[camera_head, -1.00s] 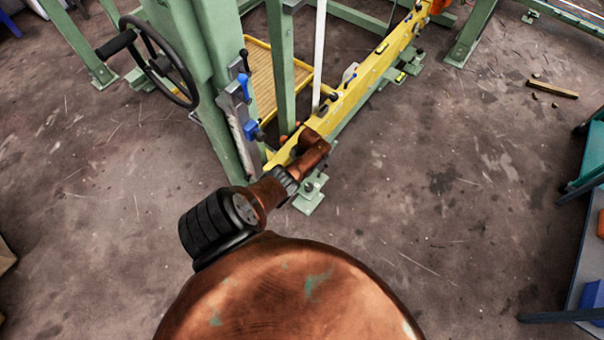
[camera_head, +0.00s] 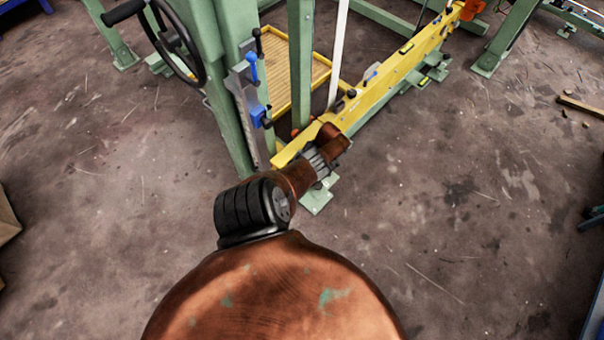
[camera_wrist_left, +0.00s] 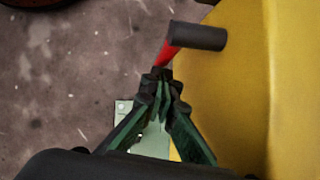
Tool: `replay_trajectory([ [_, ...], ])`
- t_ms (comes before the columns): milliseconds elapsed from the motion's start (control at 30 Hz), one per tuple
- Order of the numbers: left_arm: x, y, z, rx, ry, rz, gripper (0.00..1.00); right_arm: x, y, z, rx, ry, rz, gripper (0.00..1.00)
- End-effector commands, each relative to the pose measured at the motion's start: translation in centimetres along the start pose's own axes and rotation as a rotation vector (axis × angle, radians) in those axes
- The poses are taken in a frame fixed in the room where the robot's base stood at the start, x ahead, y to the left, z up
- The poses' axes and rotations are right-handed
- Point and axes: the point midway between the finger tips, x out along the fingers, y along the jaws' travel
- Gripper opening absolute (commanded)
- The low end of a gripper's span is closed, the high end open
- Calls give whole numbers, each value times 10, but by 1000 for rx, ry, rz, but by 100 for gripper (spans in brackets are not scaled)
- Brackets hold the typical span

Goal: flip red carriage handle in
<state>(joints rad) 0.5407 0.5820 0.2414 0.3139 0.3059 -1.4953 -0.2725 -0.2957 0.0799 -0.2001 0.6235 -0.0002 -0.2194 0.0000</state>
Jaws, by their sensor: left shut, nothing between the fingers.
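The red carriage handle (camera_wrist_left: 170,52) shows in the left wrist view, with a black cylindrical grip (camera_wrist_left: 203,36) on its end that points right. It stands against the yellow beam (camera_wrist_left: 222,105). My left gripper (camera_wrist_left: 160,76) has its green and black fingers shut and empty. Its tips are just below the red part of the handle; I cannot tell whether they touch it. In the head view my copper arm reaches up to the near end of the yellow beam (camera_head: 385,82) and hides the gripper and the handle. My right gripper is not in view.
A green machine frame (camera_head: 228,110) with a black handwheel (camera_head: 200,55) and blue levers (camera_head: 257,115) stands left of the beam. A yellow tray (camera_head: 283,72) lies behind it. Wooden scraps (camera_head: 580,106) lie at right. The floor right of the beam is mostly clear.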

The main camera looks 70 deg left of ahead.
Motion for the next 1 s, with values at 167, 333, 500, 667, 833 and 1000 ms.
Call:
replay_trajectory([
  [167,3,1,1,1,-1,0,0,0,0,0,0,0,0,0],
  [333,4,2,1,1,-1,0,0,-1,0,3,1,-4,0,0],
  [500,4,2,1,1,-1,0,0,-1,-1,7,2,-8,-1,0],
  [667,4,2,1,1,-1,0,0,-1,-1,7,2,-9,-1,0],
  [833,2,1,-5,1,0,-1,0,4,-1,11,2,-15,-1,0],
  [1000,-8,-1,-24,2,-1,-3,0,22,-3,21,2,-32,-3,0],
])
